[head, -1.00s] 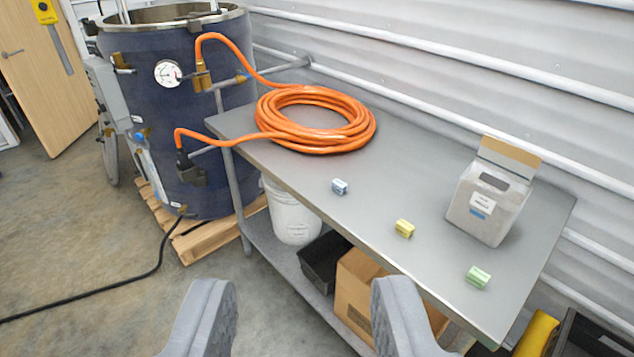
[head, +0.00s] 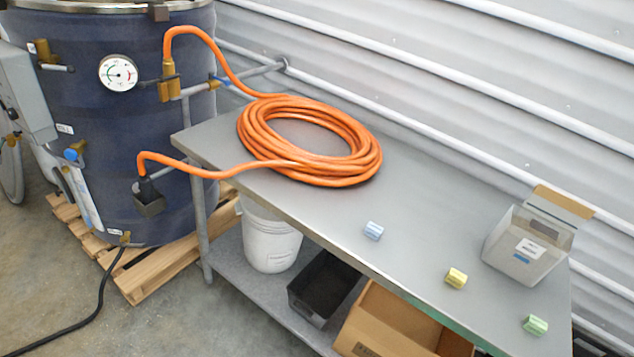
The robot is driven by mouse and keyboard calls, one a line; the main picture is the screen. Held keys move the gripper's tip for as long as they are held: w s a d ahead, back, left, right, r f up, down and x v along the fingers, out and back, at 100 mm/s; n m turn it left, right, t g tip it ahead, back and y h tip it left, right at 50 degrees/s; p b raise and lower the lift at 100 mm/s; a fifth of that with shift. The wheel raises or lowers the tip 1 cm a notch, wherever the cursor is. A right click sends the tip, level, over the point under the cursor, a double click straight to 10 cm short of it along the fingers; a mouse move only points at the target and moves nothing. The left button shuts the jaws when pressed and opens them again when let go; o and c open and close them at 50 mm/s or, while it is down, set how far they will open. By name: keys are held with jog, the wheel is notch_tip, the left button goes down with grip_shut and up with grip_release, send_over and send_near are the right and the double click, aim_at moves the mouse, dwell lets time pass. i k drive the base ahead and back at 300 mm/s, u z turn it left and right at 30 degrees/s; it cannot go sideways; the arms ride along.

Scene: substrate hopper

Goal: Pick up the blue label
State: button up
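The blue label (head: 373,231) is a small light-blue roll or block lying on the grey metal table (head: 420,205), near its front edge and to the right of the orange hose coil. Nothing touches it. A yellow one (head: 456,278) and a green one (head: 535,325) lie farther right, in a slanting row with it. My gripper is not in view now, so its opening cannot be seen.
A coiled orange hose (head: 370,165) covers the table's left part and runs to a dark blue tank (head: 110,160). An open grey-white box (head: 528,246) stands at the right. A white bucket (head: 270,240), a black tray (head: 325,287) and a cardboard box (head: 390,325) sit below.

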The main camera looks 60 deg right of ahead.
aim_at(371, 229)
jog(key=z, duration=0.3)
jog(key=i, duration=1.1)
jog(key=z, duration=0.75)
